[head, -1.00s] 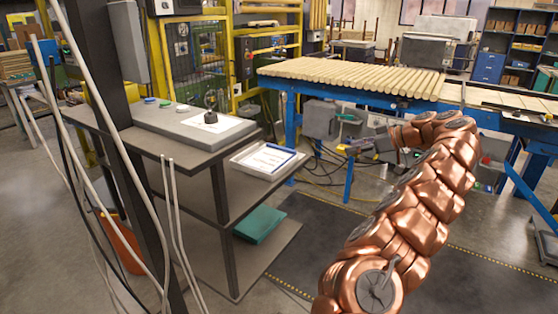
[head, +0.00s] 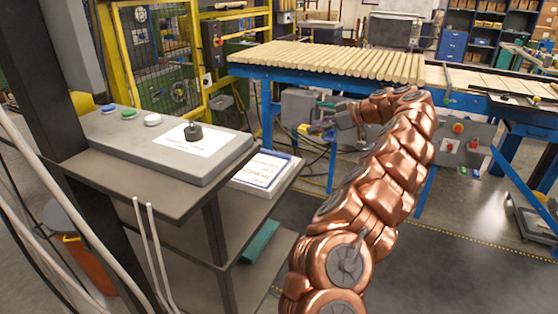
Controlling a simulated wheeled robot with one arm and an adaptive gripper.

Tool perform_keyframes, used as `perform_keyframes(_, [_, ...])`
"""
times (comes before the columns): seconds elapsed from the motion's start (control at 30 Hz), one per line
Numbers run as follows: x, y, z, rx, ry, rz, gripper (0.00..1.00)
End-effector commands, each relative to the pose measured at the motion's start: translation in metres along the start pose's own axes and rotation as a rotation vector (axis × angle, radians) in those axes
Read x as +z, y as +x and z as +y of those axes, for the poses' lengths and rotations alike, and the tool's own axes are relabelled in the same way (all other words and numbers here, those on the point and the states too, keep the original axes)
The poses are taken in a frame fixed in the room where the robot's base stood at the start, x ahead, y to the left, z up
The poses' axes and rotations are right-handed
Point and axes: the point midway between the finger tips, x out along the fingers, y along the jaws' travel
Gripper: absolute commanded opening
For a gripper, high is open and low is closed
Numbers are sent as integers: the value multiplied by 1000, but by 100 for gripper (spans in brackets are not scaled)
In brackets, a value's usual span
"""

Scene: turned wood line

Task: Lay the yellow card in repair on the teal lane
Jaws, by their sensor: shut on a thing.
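My gripper (head: 318,127) is at the end of my copper-coloured arm, in front of the blue bench. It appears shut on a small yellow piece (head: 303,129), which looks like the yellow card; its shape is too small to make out. The gripper is in mid-air, right of the grey shelf unit and apart from it. A flat teal thing (head: 261,241) lies on a lower shelf, partly hidden by the shelf above. I cannot tell whether it is the teal lane. No lane marked repair is readable.
The shelf unit's top (head: 150,182) bears a grey panel (head: 110,147) with blue, green and white buttons and a black knobbed weight (head: 193,131) on paper. A white tray (head: 250,187) with blue-edged sheets sits below. The blue bench (head: 262,77) carries wooden rods. Dark posts and cables stand left.

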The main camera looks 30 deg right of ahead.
Motion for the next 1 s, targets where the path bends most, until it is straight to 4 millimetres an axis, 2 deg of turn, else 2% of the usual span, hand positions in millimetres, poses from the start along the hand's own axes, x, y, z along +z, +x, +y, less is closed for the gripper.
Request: perform_keyframes(1.0, [-7, 24, -66, -12, -10, -2, 20])
